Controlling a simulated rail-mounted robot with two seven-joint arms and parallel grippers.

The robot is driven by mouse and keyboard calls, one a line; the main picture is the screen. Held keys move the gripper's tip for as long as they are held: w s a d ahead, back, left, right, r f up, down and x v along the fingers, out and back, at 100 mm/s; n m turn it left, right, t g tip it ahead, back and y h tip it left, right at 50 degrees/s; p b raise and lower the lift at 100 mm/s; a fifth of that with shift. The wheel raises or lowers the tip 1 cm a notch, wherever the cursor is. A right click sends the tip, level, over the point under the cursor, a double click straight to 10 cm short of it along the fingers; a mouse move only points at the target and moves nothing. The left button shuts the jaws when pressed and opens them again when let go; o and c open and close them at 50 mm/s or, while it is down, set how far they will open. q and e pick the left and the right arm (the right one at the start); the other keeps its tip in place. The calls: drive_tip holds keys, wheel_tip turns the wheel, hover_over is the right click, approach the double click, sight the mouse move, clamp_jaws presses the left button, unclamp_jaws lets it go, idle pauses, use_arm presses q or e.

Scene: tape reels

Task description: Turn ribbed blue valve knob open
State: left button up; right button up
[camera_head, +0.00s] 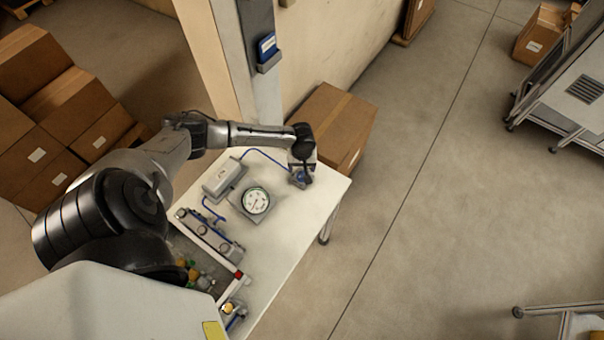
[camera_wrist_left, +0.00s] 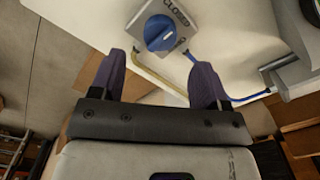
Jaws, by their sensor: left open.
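The ribbed blue valve knob (camera_wrist_left: 160,32) sits on a grey plate (camera_wrist_left: 180,14) marked "CLOSED" in the left wrist view. In the head view the knob (camera_head: 299,176) shows small at the far end of the white table, partly hidden by my gripper. My left gripper (camera_wrist_left: 156,78) is open, its two dark fingers apart and empty. The knob lies beyond the fingertips, roughly between them in the picture, with no contact visible. In the head view my left gripper (camera_head: 301,160) is over the knob's end of the table. My right gripper is in neither view.
A round gauge (camera_head: 256,201) and a grey box (camera_head: 224,179) stand on the table (camera_head: 287,223) near the knob, with a blue line (camera_head: 262,155) running to it. A valve manifold (camera_head: 207,232) lies nearer. A cardboard box (camera_head: 333,125) stands behind the table.

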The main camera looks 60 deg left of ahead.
sight(302, 174)
use_arm(q)
drive_tip(key=shift+f, duration=2.95)
drive_tip(key=shift+c, duration=0.4)
drive_tip(key=c, duration=0.8)
drive_tip(key=shift+c, duration=0.2)
